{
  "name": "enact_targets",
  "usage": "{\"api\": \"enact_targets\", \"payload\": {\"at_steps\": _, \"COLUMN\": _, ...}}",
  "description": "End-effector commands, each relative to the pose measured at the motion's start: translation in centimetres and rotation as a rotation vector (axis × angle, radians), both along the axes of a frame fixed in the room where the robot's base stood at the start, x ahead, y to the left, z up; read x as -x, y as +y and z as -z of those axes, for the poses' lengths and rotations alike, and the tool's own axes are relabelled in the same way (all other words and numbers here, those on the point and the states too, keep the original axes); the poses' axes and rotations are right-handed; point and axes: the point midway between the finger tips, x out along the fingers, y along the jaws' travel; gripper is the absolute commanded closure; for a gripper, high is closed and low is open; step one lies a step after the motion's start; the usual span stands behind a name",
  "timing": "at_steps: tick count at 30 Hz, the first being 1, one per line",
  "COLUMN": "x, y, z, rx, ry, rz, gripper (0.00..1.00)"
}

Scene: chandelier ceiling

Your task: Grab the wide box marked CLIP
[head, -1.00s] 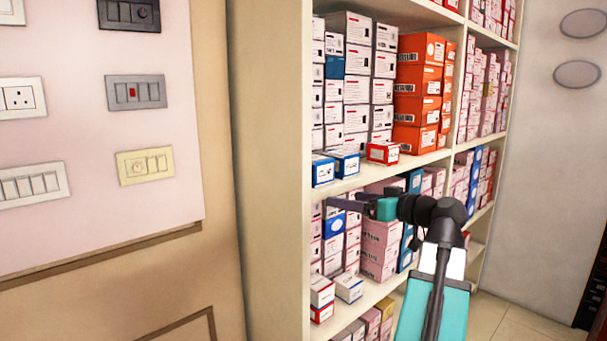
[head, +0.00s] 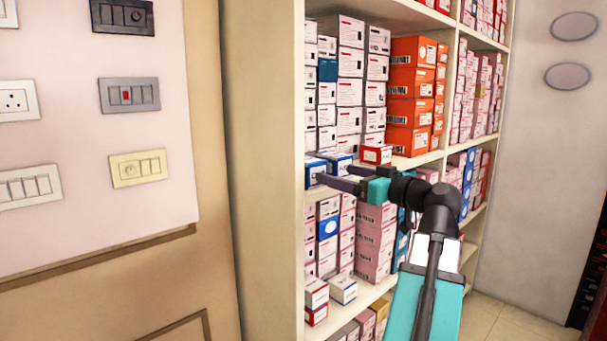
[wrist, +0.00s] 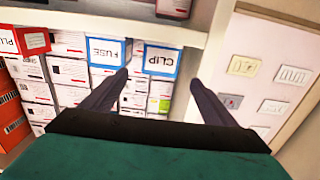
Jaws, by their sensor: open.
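The box marked CLIP (wrist: 161,60) is white with a blue border and lies between my fingertips in the wrist view, where its lettering is upside down. In the head view it is the leftmost blue-edged box (head: 314,170) at the shelf's front edge, partly behind a finger. My gripper (head: 334,174) is open and empty, level with the shelf edge in front of the boxes. In the wrist view its two fingers (wrist: 158,82) spread wider than the CLIP box. I cannot tell how much gap remains in depth.
A blue-edged FUSE box (wrist: 108,52) sits beside the CLIP box, and a red PLUG box (wrist: 30,40) is farther along. Stacked white boxes (head: 350,92) and orange boxes (head: 412,95) stand behind. The cabinet side (head: 262,170) is close on the left.

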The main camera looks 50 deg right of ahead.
Motion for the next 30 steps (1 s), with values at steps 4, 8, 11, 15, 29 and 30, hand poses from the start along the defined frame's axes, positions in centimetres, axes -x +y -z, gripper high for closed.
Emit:
{"api": "enact_targets", "payload": {"at_steps": 4, "x": -1.6, "y": -0.1, "z": -0.1, "rx": -0.001, "ry": 0.001, "rz": -0.002, "gripper": 0.20}}
{"api": "enact_targets", "payload": {"at_steps": 8, "x": -3.1, "y": -0.2, "z": -0.1, "rx": -0.001, "ry": 0.002, "rz": -0.002, "gripper": 0.20}}
{"api": "enact_targets", "payload": {"at_steps": 11, "x": -4.3, "y": -0.3, "z": -0.2, "rx": -0.001, "ry": 0.001, "rz": -0.003, "gripper": 0.20}}
{"api": "enact_targets", "payload": {"at_steps": 15, "x": -5.9, "y": -0.4, "z": -0.1, "rx": -0.002, "ry": 0.001, "rz": -0.002, "gripper": 0.20}}
{"api": "enact_targets", "payload": {"at_steps": 29, "x": -7.2, "y": -0.6, "z": 0.0, "rx": 0.000, "ry": 0.001, "rz": 0.002, "gripper": 0.20}}
{"api": "enact_targets", "payload": {"at_steps": 30, "x": -7.2, "y": -0.6, "z": 0.0, "rx": 0.000, "ry": 0.001, "rz": 0.002, "gripper": 0.20}}
